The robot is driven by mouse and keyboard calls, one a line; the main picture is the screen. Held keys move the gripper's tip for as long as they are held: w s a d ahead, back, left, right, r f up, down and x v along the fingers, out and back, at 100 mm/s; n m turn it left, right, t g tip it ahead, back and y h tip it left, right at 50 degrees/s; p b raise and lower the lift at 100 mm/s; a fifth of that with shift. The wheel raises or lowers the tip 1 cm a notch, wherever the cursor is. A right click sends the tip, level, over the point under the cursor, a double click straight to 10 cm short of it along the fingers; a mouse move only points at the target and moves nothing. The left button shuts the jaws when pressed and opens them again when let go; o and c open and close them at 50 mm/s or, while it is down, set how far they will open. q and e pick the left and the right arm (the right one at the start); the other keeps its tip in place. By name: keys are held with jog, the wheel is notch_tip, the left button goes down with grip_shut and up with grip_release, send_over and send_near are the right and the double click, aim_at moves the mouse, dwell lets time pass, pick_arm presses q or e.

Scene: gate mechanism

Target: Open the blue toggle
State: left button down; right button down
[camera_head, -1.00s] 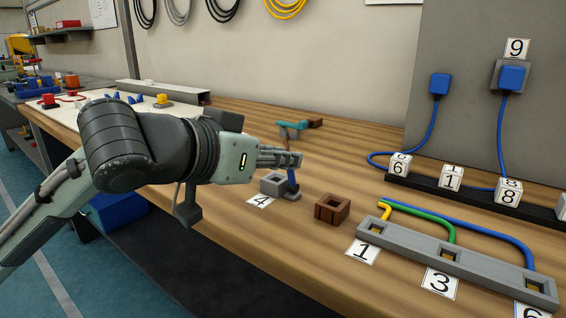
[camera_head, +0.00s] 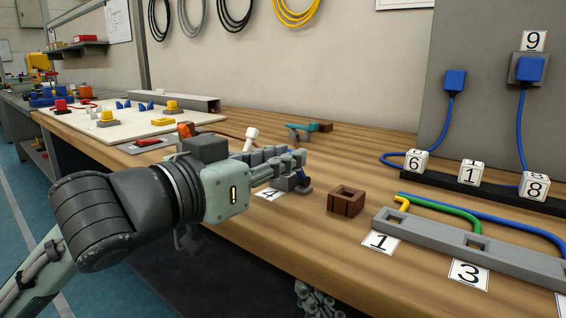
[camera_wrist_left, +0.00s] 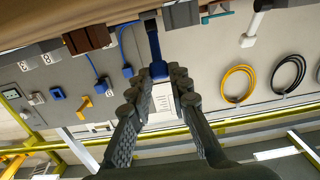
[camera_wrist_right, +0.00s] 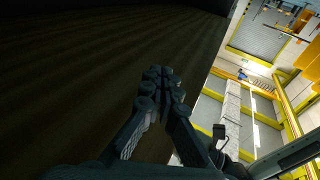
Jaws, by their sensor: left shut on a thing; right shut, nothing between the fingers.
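The blue toggle (camera_head: 303,174) is a small lever at a grey block (camera_head: 284,183) by the number 4 card (camera_head: 268,195). My left gripper (camera_head: 296,158) is at the lever's upper part and hides much of it. In the left wrist view the blue toggle (camera_wrist_left: 154,48) stands between the fingertips (camera_wrist_left: 180,72), which are shut on it. My right gripper (camera_head: 318,300) shows at the bottom edge of the head view, below the table's front edge. In the right wrist view its fingers (camera_wrist_right: 160,82) are shut and empty beside a dark surface.
A brown open box (camera_head: 346,202) stands just right of the toggle. A grey rail (camera_head: 440,236) with yellow, green and blue tubes lies further right. A teal-handled piece (camera_head: 300,128) and a white-headed lever (camera_head: 251,135) are behind my left gripper.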

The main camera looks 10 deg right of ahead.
jog(key=shift+s+a+r+t, duration=0.1)
jog(key=shift+s+r+t, duration=0.1)
jog(key=shift+r, duration=0.2)
jog(key=shift+s+a+r+t, duration=0.1)
jog(key=shift+r+t, duration=0.1)
jog(key=shift+r, duration=0.15)
pick_arm(q)
jog(key=c, duration=1.4)
grip_release()
notch_tip(320, 180, up, 10)
